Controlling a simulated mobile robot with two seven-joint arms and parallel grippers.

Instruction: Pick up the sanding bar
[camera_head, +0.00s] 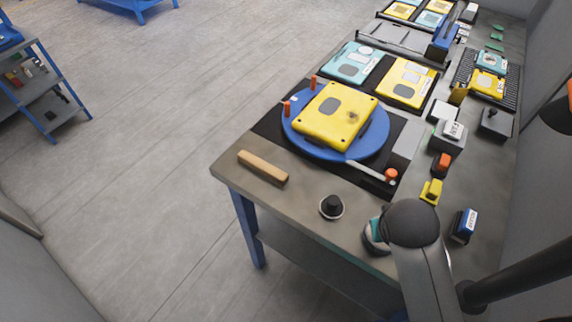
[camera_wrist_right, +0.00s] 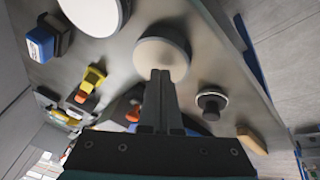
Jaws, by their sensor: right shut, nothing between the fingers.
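The sanding bar, which I take to be the tan bar (camera_head: 263,166), lies flat on the table near its left front edge. It also shows in the right wrist view (camera_wrist_right: 251,139), at the lower right, partly cut off by my gripper body. My right gripper (camera_wrist_right: 161,75) is shut and empty. Its fingertips appear over a pale round disc (camera_wrist_right: 163,48), apart from the bar. In the head view my right arm covers the gripper's fingers. My left gripper is not in view.
A black knob on a white ring (camera_head: 331,207) stands between the bar and my right arm. A blue turntable (camera_head: 374,146) carries a yellow panel (camera_head: 335,115) behind the bar. Yellow, orange and blue blocks stand at the right. Bare table surrounds the bar.

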